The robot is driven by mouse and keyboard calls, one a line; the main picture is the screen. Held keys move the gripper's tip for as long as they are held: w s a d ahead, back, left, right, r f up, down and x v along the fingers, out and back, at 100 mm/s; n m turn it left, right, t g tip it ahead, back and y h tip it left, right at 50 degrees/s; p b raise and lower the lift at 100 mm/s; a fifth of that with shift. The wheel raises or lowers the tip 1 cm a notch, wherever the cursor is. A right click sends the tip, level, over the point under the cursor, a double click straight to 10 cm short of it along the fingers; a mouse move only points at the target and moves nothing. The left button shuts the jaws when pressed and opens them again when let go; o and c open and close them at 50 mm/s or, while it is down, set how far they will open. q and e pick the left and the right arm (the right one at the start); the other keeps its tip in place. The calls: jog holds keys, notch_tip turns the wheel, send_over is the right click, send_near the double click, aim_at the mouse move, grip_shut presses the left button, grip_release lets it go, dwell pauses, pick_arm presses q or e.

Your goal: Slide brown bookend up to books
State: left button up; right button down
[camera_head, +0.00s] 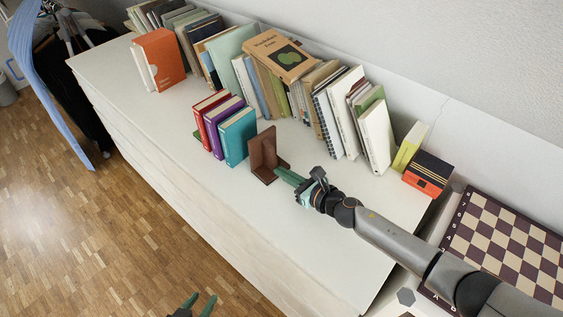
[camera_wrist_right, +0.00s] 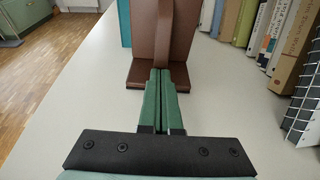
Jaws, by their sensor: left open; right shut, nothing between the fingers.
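The brown bookend (camera_head: 262,152) stands upright on the white cabinet top, just right of a short row of three books: red (camera_head: 211,103), purple (camera_head: 223,117) and teal (camera_head: 238,138). A small gap seems to separate it from the teal book. My right gripper (camera_head: 284,176) is shut and empty, low over the surface on the bookend's right side. In the right wrist view its closed fingertips (camera_wrist_right: 160,76) reach the base of the bookend (camera_wrist_right: 180,40); I cannot tell whether they touch. My left gripper (camera_head: 196,304) is open and empty at the bottom edge, away from the cabinet.
A long row of books (camera_head: 280,88) lines the wall behind. A black-and-orange box (camera_head: 428,174) and a chessboard (camera_head: 510,245) are at the right. The cabinet top (camera_head: 345,240) is clear in front of my right arm. Wooden floor (camera_head: 110,240) lies below.

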aim_at(275, 159)
jog(key=shift+w+a+b, duration=0.55)
jog(key=shift+w+a, duration=0.75)
jog(key=shift+w, duration=0.2)
jog(key=shift+r+b+x, duration=0.25)
jog(key=shift+b+x, duration=0.25)
jog(key=shift+x, duration=0.55)
jog(key=shift+r+b+x, duration=0.25)
jog(key=shift+b+x, duration=0.2)
jog(key=shift+x, duration=0.55)
jog(key=s+d+r+p, duration=0.1)
jog(key=r+p, duration=0.1)
jog(key=p, duration=0.1)
jog(key=shift+s+d, duration=0.25)
jog(key=shift+s, duration=0.15)
jog(key=shift+r+p+v, duration=0.2)
jog(key=shift+p+v, duration=0.8)
jog(key=shift+v, duration=0.35)
jog(key=shift+d, duration=0.1)
